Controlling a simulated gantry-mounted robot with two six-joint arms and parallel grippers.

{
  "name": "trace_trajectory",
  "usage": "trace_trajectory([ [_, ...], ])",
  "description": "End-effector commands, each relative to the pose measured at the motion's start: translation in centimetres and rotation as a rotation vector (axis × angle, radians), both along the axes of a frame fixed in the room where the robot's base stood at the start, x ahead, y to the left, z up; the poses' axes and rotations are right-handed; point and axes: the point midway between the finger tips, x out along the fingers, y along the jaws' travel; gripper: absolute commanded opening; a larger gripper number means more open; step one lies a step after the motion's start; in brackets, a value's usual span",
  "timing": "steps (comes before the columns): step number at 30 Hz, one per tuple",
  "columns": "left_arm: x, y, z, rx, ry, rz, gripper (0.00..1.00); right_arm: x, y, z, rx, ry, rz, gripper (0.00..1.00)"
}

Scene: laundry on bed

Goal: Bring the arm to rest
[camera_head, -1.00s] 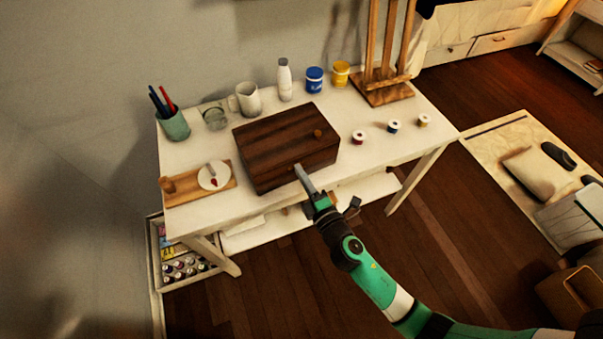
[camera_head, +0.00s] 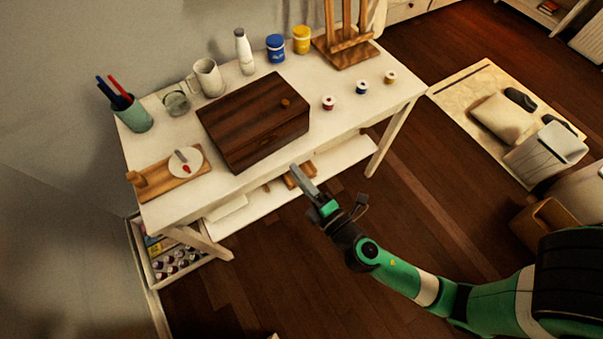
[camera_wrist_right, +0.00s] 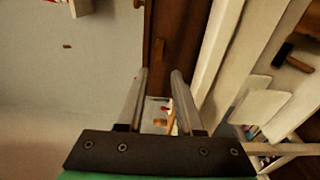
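My right arm comes in from the lower right in the head view. Its gripper (camera_head: 300,176) is in front of the white table (camera_head: 336,92), by the front right corner of the dark wooden box (camera_head: 250,118), and apart from the box in the picture. In the right wrist view, the two fingers of this gripper (camera_wrist_right: 160,75) stand apart with a gap and nothing held between them. My left gripper does not show.
The table holds a pen cup (camera_head: 135,115), a mug (camera_head: 207,78), a white bottle (camera_head: 244,50), paint jars, spools and a wooden board (camera_head: 160,178). A lower shelf (camera_head: 330,170) sits below. The wooden floor (camera_head: 420,200) right of the table is largely clear.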

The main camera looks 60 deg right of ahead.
Motion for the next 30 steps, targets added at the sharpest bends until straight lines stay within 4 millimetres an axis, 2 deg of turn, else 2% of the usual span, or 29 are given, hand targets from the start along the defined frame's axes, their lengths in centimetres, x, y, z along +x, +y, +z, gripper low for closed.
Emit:
trace_trajectory([
  [3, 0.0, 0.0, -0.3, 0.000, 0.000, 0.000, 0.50, -1.1, 0.4, -0.1, 0.000, 0.001, 0.001, 0.35],
  [6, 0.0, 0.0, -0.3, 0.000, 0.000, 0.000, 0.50, -1.4, 0.4, 0.1, 0.000, -0.001, 0.000, 0.35],
  [20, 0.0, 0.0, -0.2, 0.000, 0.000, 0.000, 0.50, -1.3, 0.4, 0.1, 0.000, -0.001, -0.001, 0.35],
  [23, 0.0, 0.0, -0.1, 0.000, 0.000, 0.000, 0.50, -1.1, 0.3, 0.6, 0.001, -0.011, -0.006, 0.35],
  [26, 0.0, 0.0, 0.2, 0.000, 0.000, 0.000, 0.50, 0.7, 0.2, 3.4, 0.011, -0.078, -0.016, 0.35],
  [29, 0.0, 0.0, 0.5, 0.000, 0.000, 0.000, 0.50, 3.6, 0.0, 9.3, 0.041, -0.219, -0.029, 0.35],
  [30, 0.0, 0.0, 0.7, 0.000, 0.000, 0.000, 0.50, 4.9, -0.1, 12.5, 0.073, -0.293, -0.030, 0.35],
])
